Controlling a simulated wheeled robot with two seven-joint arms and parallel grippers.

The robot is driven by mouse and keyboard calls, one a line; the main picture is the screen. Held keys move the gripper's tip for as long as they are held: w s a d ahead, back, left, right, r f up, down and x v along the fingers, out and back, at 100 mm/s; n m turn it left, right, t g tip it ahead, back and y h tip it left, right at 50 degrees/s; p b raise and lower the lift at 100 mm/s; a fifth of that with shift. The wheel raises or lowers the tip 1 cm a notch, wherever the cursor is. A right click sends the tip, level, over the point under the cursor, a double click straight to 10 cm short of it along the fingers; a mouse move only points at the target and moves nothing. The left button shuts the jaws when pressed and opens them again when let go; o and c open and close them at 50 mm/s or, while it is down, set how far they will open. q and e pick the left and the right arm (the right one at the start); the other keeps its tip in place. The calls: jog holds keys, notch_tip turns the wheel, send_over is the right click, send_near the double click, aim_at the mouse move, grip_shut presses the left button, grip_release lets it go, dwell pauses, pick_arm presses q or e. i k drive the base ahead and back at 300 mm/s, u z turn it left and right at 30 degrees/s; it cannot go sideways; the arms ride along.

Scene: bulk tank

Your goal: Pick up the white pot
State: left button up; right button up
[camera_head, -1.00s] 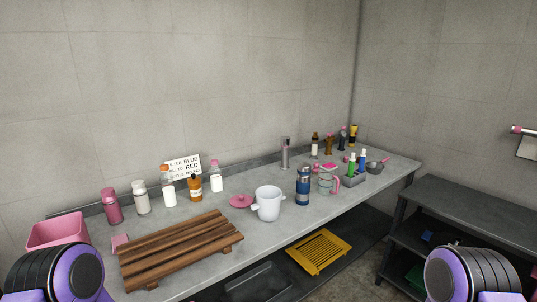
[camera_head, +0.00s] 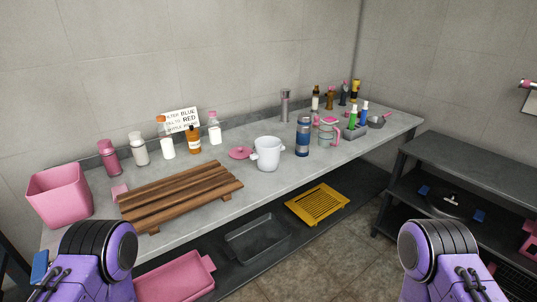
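The white pot (camera_head: 267,153) stands upright on the grey counter (camera_head: 287,179), near its front edge, with small handles at its sides. A pink lid (camera_head: 240,153) lies flat just left of it, and a blue bottle (camera_head: 303,136) stands just right of it. Purple and black links of my two arms show at the lower left and lower right, well apart from the pot. Neither gripper's fingers are in the picture.
A slatted wooden rack (camera_head: 180,193) and a pink bin (camera_head: 59,195) are left of the pot. Several bottles line the wall. A yellow tray (camera_head: 317,204) and a dark tray (camera_head: 256,238) lie on the shelf below. A dark shelf unit (camera_head: 470,185) stands at right.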

aim_at(267, 149)
jog(key=u, duration=0.1)
jog(key=k, duration=0.45)
jog(key=z, duration=0.8)
jog(key=i, duration=0.8)
jog(key=u, duration=0.6)
jog(key=i, duration=0.6)
jog(key=u, duration=0.6)
